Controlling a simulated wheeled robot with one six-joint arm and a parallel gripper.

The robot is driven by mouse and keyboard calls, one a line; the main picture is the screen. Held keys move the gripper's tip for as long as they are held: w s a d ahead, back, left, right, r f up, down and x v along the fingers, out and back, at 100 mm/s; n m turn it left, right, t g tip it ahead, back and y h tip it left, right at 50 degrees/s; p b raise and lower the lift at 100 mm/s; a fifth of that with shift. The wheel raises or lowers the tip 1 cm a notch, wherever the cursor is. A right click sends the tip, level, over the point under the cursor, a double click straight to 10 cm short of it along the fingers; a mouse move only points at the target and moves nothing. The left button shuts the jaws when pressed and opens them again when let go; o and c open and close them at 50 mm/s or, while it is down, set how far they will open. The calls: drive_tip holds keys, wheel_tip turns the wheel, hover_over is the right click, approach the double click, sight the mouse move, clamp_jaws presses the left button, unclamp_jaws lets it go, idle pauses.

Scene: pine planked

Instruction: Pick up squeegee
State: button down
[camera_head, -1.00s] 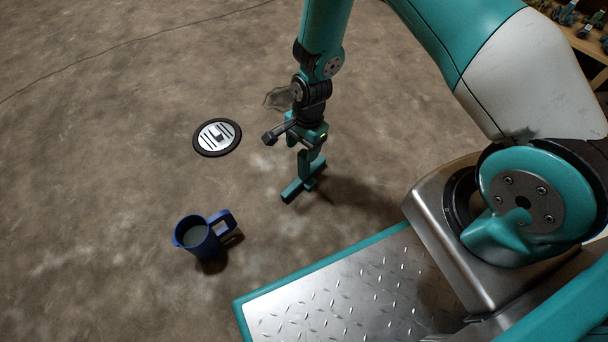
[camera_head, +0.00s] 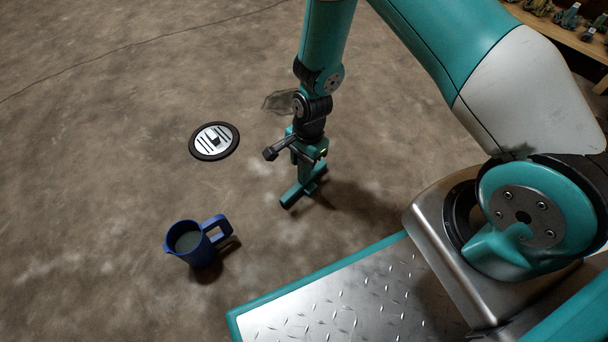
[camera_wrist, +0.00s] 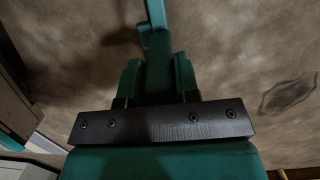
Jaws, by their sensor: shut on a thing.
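The squeegee (camera_head: 303,188) is a teal T-shaped tool with a narrow upright handle and a crossbar at its lower end. In the head view it stands upright below my gripper (camera_head: 310,155), its crossbar at or close to the floor; I cannot tell if it touches. In the wrist view the squeegee's handle (camera_wrist: 157,55) runs between the two teal fingers of my gripper (camera_wrist: 157,78), which are shut on it. The handle's upper end is hidden by my gripper.
A blue jug (camera_head: 186,256) with greyish contents stands on the floor at lower left. A round black-rimmed drain or plate (camera_head: 232,148) lies behind it. A clear, crumpled-looking thing (camera_head: 278,102) is behind my wrist. A wooden shelf (camera_head: 575,42) with small items is at top right.

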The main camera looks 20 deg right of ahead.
drive_tip(key=shift+r, duration=0.1)
wheel_tip(320, 180, up, 20)
drive_tip(key=p, duration=1.2)
